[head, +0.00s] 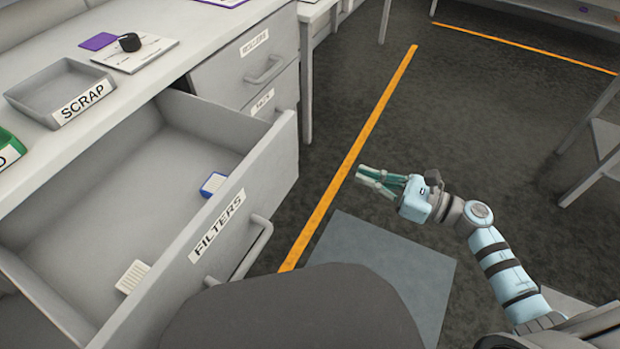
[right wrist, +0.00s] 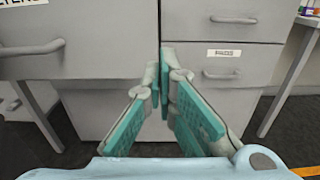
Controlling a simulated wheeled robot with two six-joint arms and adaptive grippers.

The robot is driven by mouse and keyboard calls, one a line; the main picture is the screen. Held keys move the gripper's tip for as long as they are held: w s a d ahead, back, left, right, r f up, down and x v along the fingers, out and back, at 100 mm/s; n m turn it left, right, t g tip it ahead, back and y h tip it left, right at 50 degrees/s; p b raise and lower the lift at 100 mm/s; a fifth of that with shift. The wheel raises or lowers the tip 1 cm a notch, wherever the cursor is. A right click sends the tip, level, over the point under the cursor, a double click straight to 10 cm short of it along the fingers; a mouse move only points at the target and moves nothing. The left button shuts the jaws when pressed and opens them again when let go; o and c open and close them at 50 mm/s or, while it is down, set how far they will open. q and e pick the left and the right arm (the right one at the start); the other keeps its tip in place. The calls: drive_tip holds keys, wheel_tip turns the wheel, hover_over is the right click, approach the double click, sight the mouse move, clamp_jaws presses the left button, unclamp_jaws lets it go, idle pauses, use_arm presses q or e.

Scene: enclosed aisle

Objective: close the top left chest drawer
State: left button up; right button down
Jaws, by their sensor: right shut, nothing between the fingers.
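The open drawer labelled FILTERS (head: 217,228) is pulled far out of the chest in the head view. A blue-edged white filter (head: 214,184) and a pale filter (head: 132,277) lie inside it. Its front has a grey bar handle (head: 254,249). In the right wrist view the drawer front (right wrist: 85,40) fills the upper left, with its handle (right wrist: 32,48) at the left edge. My right gripper (head: 360,177) is shut and empty, out over the floor to the right of the drawer front. It also shows in the right wrist view (right wrist: 164,68). My left gripper is not in view.
Closed drawers (head: 258,65) stand beyond the open one. The chest top holds a SCRAP tray (head: 62,88), a black knob-like item (head: 130,42) on a white sheet and part of a green bin (head: 8,150). An orange floor line (head: 352,155) and a grey mat (head: 390,262) lie on open floor.

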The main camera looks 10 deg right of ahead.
drive_tip(key=x, duration=1.3)
drive_tip(key=shift+w+a+r, duration=0.15)
drive_tip(key=shift+a+r, duration=0.1)
drive_tip(key=shift+a, duration=0.1)
drive_tip(key=shift+a, duration=0.1)
